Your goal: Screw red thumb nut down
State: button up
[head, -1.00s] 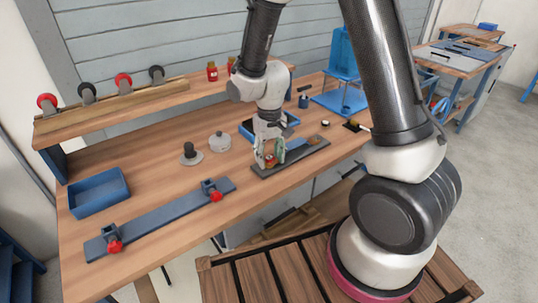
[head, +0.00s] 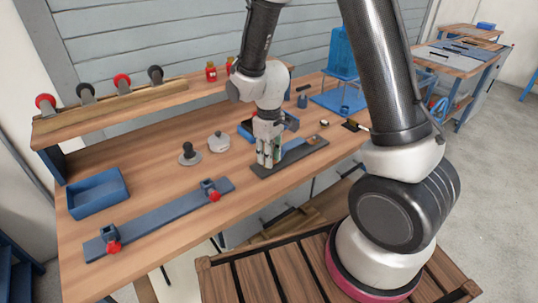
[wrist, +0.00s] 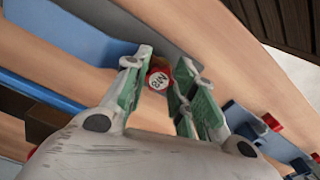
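The red thumb nut (wrist: 158,79) has a white top with dark lettering. The nut's thread and height above the plate are hidden.
A long blue-grey bar (head: 160,221) with two red-knobbed clamps lies at the front left. A blue tray (head: 98,193) stands at the far left. A black-knobbed disc (head: 188,155) and a grey round piece (head: 219,142) stand left of my gripper. The wood between them is clear.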

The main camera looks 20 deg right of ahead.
jog(key=m, duration=0.4)
jog(key=shift+m, duration=0.4)
jog(key=m, duration=0.5)
jog(key=shift+a, duration=0.1)
jog(key=m, duration=0.5)
jog(key=shift+w+m, duration=0.1)
jog(key=shift+m, duration=0.2)
jog(key=m, duration=0.4)
jog(key=shift+a, duration=0.1)
jog(key=o, duration=1)
